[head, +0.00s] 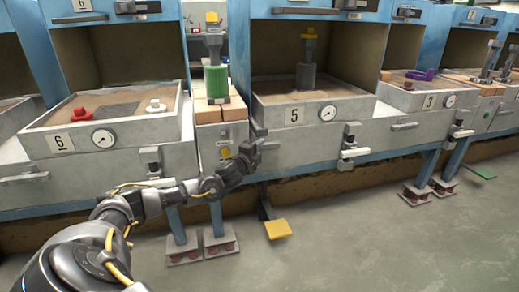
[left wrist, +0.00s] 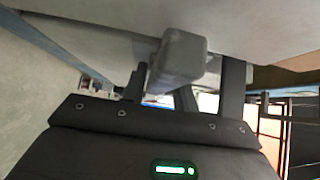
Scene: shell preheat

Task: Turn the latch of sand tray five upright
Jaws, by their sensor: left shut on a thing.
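Sand tray five (head: 348,106) is a grey tray of sand with a number 5 plate and a round dial. Its latch (head: 271,145) looks like a grey bar low on the left of the bay's front, mostly covered by my gripper. My left gripper (head: 250,150) is at this bar. In the left wrist view, a rounded grey block of the latch (left wrist: 180,55) sits between the fingers (left wrist: 182,88), under a grey surface. The gripper is shut on it. The latch's exact angle cannot be told. My right gripper is not in view.
A green cylinder (head: 216,80) stands on bricks (head: 207,112) between trays. A grey fitting with a white bar (head: 348,150) juts from bay five's right. A yellow pedal (head: 278,229) is below. The floor (head: 350,245) is clear.

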